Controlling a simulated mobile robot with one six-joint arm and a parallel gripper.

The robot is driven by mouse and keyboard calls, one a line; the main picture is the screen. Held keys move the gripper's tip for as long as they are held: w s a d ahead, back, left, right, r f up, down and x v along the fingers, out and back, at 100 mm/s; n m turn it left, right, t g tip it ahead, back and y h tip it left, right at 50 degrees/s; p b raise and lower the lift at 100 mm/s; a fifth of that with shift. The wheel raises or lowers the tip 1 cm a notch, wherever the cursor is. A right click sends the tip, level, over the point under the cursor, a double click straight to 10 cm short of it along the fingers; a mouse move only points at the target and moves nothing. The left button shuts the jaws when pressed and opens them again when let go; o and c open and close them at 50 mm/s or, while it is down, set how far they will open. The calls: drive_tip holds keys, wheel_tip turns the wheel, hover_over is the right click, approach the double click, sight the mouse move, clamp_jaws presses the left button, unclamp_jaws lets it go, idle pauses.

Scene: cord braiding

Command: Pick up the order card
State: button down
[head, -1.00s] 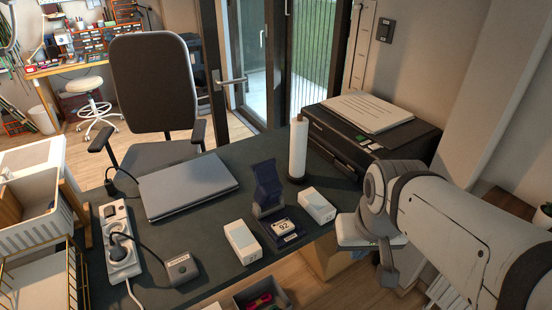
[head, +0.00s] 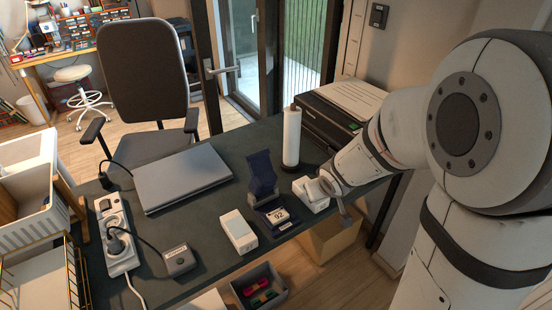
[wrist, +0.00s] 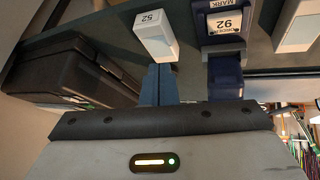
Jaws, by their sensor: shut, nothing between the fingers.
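The order card (head: 278,215), a small white card marked 92, lies on the front base of a dark blue stand (head: 262,175) on the desk. The stand's back rises behind it. In the wrist view the order card (wrist: 224,22) appears upside down at the upper right of centre, with the stand's back (wrist: 226,75) below it. My gripper's fingers (wrist: 160,68) are shut and empty, to the left of the stand in that view. They point toward a white box (wrist: 153,36) marked 52. In the head view my wrist covers part of this box (head: 308,194).
Another white box (head: 238,231) stands left of the card. A paper towel roll (head: 291,138) and a black printer (head: 325,118) are behind. A laptop (head: 182,178), power strip (head: 116,238) and small grey box (head: 179,261) lie left. An open bin (head: 260,291) is below the desk's front edge.

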sight(278, 216)
drive_tip(key=w+a+f+n+y, duration=0.1)
drive_tip(key=w+a+f, duration=0.1)
drive_tip(key=a+f, duration=0.2)
drive_tip(key=w+a+f+n+y, duration=0.1)
drive_tip(key=w+a+f, duration=0.2)
drive_tip(key=a+f, duration=0.1)
drive_tip(key=w+a+f+y+b, duration=0.1)
drive_tip(key=w+a+f+y, duration=0.1)
drive_tip(key=a+f, duration=0.2)
drive_tip(key=shift+w+a+f+n, duration=0.1)
drive_tip(key=shift+w+f+n, duration=0.1)
drive_tip(key=shift+f, duration=0.5)
drive_tip(key=shift+w+a+f+n, duration=0.1)
drive_tip(key=shift+w+f+n, duration=0.1)
drive_tip(key=shift+f, duration=0.45)
drive_tip(key=shift+s+d, duration=0.1)
drive_tip(key=shift+d, duration=0.05)
